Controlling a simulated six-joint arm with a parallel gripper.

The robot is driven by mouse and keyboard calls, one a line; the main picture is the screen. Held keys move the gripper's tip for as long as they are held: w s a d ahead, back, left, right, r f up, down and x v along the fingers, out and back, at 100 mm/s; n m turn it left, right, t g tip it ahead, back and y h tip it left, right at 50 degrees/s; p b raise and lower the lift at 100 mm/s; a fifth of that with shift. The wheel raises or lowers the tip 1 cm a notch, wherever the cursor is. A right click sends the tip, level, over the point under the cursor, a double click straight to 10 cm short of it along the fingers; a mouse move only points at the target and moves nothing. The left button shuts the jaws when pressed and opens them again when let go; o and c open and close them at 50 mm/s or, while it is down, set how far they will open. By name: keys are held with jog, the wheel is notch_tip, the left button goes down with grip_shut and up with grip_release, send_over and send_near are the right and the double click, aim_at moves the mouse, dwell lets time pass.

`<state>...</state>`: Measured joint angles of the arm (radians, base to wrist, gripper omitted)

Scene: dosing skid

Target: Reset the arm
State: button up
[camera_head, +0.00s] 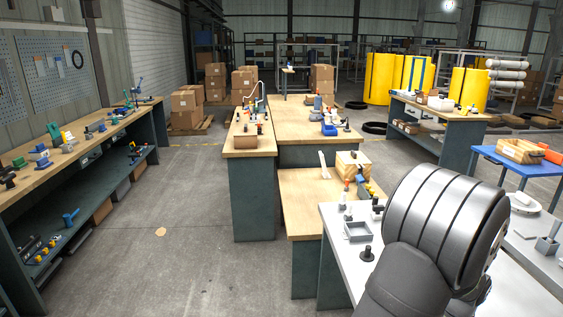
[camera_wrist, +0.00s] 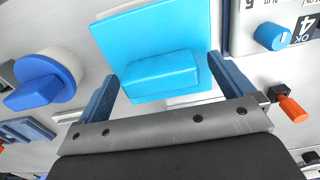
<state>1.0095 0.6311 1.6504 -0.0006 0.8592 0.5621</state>
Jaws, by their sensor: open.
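My gripper (camera_wrist: 162,68) shows in the wrist view with its two blue fingers wide apart. A light blue plate with a raised block (camera_wrist: 163,76) lies ahead of it, and the block appears between the fingers. I cannot tell how far the fingers are from it, but no grip on it shows. In the head view, my thick dark grey arm (camera_head: 445,225) rises at the lower right over the white table (camera_head: 345,262). My gripper is out of sight in that view.
In the wrist view, a blue knob on a round white base (camera_wrist: 45,82) is at left. A panel with a blue dial (camera_wrist: 272,36) is at upper right, and an orange-tipped part (camera_wrist: 291,108) at right. A grey square tray (camera_head: 358,232) stands on the white table.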

jog(key=shift+r, duration=0.1)
notch_tip(320, 180, up, 16)
notch_tip(320, 180, down, 17)
jog(key=shift+r, duration=0.2)
notch_tip(320, 180, up, 7)
jog(key=shift+r, duration=0.15)
jog(key=shift+s+d+r, duration=0.15)
jog(key=shift+s+d, duration=0.6)
jog(key=shift+s+d+r, duration=0.1)
jog(key=shift+s+d, duration=0.6)
jog(key=shift+s, duration=0.05)
